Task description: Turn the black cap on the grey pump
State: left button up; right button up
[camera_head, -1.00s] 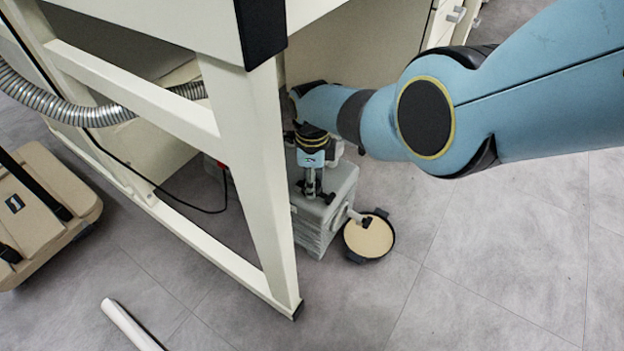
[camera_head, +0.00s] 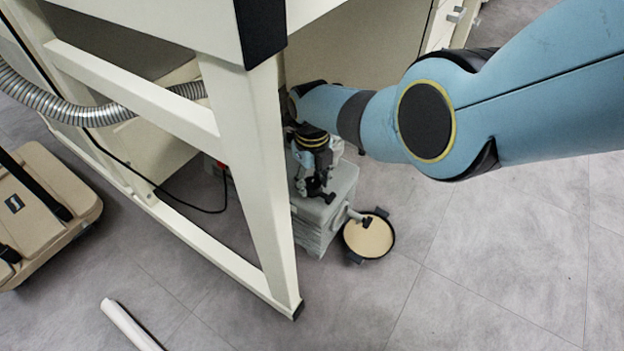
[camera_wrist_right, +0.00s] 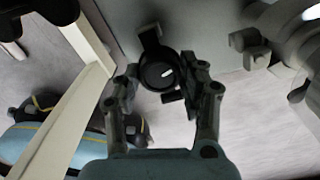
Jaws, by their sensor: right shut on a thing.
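The grey pump (camera_head: 318,232) stands on the floor behind the cream table leg. My right gripper (camera_head: 318,190) reaches down to the top of the pump, pointing downward. In the right wrist view the round black cap (camera_wrist_right: 158,74), with a white mark on it, sits between the two fingers of my right gripper (camera_wrist_right: 162,88). The gripper is shut on the cap, one finger on each side. In the head view the fingers mostly hide the cap. My left gripper is not in view.
The cream table frame (camera_head: 250,180) stands close left of my right arm. A round tan dish with a black rim (camera_head: 368,240) lies beside the pump. A ribbed metal hose (camera_head: 60,108) and a beige case (camera_head: 45,205) are at the left. The floor at right is clear.

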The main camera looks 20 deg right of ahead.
aim_at(312, 183)
jog(key=shift+m, duration=0.3)
jog(key=o, duration=1.2)
jog(key=shift+r, duration=5.95)
